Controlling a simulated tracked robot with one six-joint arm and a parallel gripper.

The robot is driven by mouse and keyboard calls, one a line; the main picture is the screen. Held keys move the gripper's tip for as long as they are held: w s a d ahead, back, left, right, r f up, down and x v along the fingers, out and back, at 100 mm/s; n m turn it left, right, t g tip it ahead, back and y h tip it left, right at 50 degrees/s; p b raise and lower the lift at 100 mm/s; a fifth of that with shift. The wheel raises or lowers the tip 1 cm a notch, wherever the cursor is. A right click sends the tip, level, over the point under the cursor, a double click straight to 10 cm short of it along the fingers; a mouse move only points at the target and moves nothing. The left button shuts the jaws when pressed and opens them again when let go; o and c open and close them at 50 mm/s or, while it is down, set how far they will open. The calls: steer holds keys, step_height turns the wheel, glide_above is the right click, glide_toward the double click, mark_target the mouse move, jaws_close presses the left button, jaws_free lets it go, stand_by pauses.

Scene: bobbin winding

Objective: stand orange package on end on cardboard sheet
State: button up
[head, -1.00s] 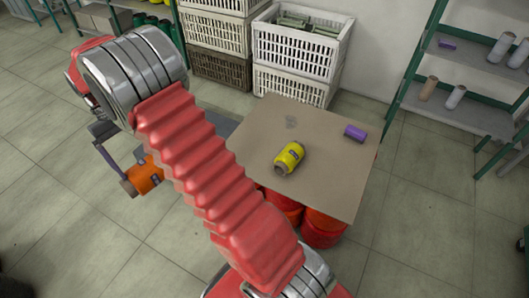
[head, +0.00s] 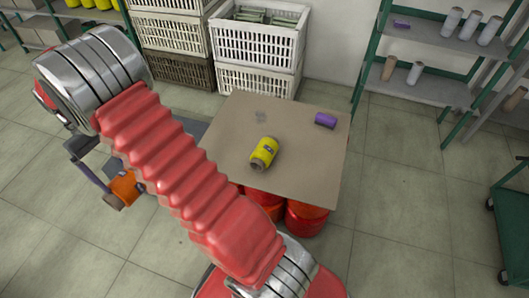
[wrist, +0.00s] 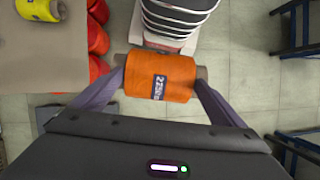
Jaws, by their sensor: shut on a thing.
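The orange package (wrist: 160,77) is a spool-like cylinder with a dark printed label. In the wrist view it lies crosswise between the two fingers of my gripper (wrist: 160,82), which is shut on it at its two ends. In the head view the orange package (head: 126,188) shows at the left, partly hidden by my arm, held off to the left of the sheet. The cardboard sheet (head: 300,178) lies flat on red drums.
Red drums (head: 305,217) stand under the sheet. White crates (head: 258,50) are stacked behind it. A green-framed shelf (head: 425,85) with several spools stands at the right back. The sheet's front and right parts are bare. A dark cart (head: 510,205) stands at the right edge.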

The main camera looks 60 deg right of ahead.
steer(key=s+d+f+n+g, duration=0.25)
steer(key=s+d+n, duration=0.35)
steer(key=d, duration=0.4)
steer(key=s+d+f+n+g+h, duration=0.1)
steer(key=s+d+f+n, duration=0.25)
steer(key=s+d, duration=0.6)
steer(key=s+d+f+n+g, duration=0.1)
steer(key=s+d+f+n, duration=0.3)
steer(key=d, duration=0.7)
steer(key=s+d+f+n+h, duration=0.4)
steer(key=s+d+n+h, duration=0.3)
steer(key=s+n, duration=0.1)
steer(key=s+d+f+n+t+h, duration=0.1)
steer(key=s+d+f+n+h, duration=0.3)
steer(key=s+d+n+h, duration=0.3)
steer(key=s+n+h, duration=0.1)
steer(key=s, duration=0.3)
steer(key=shift+s+d, duration=0.2)
steer(key=shift+d, duration=0.2)
steer(key=shift+f+n, duration=0.15)
steer(key=shift+n, duration=0.1)
step_height(320, 180, down, 7)
steer(key=shift+f, duration=2.3)
